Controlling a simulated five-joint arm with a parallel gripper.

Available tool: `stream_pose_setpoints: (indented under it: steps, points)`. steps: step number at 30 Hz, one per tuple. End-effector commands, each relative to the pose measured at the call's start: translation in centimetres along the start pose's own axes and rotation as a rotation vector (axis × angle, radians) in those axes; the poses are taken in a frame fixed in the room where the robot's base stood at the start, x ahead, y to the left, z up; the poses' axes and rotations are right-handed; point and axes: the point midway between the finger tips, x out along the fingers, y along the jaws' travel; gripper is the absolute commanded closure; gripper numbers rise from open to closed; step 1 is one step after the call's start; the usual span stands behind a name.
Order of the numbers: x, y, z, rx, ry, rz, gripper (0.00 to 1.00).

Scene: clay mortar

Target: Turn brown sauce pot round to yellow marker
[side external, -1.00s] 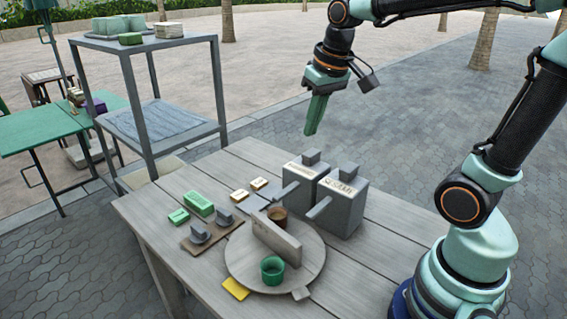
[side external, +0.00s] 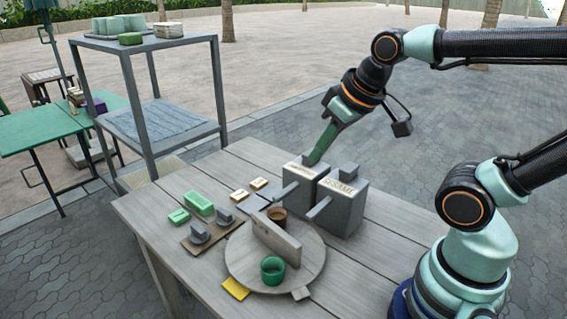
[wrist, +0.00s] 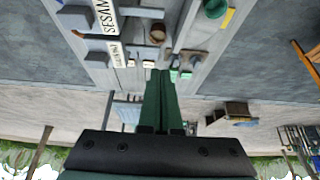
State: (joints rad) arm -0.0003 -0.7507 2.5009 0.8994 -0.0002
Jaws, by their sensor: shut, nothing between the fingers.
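A round grey turntable (side external: 243,262) lies on the plank table with an upright grey divider (side external: 277,240) across it. The brown sauce pot (side external: 277,216) stands behind the divider, its lower part partly hidden. It also shows in the wrist view (wrist: 157,34). A green pot (side external: 272,269) stands on the near side. The yellow marker (side external: 236,288) lies on the table at the turntable's near-left edge. A small tab (side external: 301,293) sticks out at the near rim. My gripper (side external: 311,160) is shut and empty, its tips near the top of the left grey box in the picture.
Two grey boxes with levers, one labelled SESAME (side external: 343,205), stand behind and right of the turntable. Green blocks (side external: 199,203), small cream blocks (side external: 239,196) and a brown board (side external: 205,236) with grey pieces lie to the left. A grey shelf (side external: 150,125) stands behind.

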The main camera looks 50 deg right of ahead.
Motion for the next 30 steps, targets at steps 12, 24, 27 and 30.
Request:
stream_pose_setpoints:
  steps: [12, 24, 27, 30]
  points:
    - [0.0, 0.0, 0.0, 0.001, 0.0, 0.0, 1.0]
    - [1.8, -0.9, -0.7, 0.023, -0.101, -0.011, 0.47]
    - [3.4, -1.7, -1.1, 0.041, -0.176, -0.014, 0.47]
    - [5.2, -2.5, -1.4, 0.06, -0.25, -0.012, 0.47]
